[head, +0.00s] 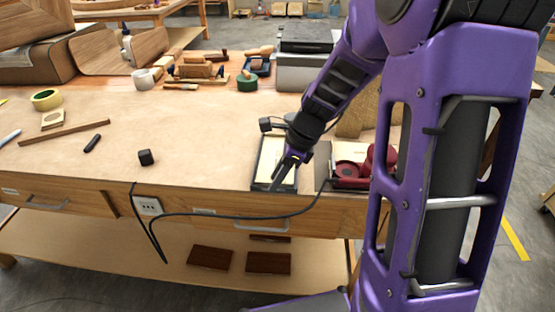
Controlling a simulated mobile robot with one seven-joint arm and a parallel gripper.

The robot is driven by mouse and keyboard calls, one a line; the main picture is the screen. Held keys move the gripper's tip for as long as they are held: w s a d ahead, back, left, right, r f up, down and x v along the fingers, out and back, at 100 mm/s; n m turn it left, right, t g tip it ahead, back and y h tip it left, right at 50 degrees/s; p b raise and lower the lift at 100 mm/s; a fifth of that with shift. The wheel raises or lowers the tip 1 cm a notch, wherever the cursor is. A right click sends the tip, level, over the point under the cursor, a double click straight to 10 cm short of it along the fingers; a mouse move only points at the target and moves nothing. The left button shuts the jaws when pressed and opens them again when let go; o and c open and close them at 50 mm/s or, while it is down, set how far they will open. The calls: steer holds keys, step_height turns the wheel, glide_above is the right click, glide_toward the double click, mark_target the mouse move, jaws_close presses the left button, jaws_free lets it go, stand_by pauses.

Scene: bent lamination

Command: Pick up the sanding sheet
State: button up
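I cannot say for certain which thing is the sanding sheet. A dark-edged tray (258,180) near the table's front edge holds a pale, cream flat piece (270,152). A rough brown flat piece (352,121) is partly hidden behind my arm. A small tan square (53,120) with a round mark lies at the left. My gripper (281,180) points down over the right part of the tray and overlaps the pale piece in the picture. I cannot tell whether it touches anything. Its fingers are small and dark, and their opening is unclear.
A red tool in an open case (325,181) stands just right of the tray. A black cable (225,215) runs along the front edge. A small black cube (145,157), tape roll (46,99) and wooden strip (64,132) lie left. The middle of the table is clear.

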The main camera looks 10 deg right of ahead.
jaws_close()
stand_by(0.5)
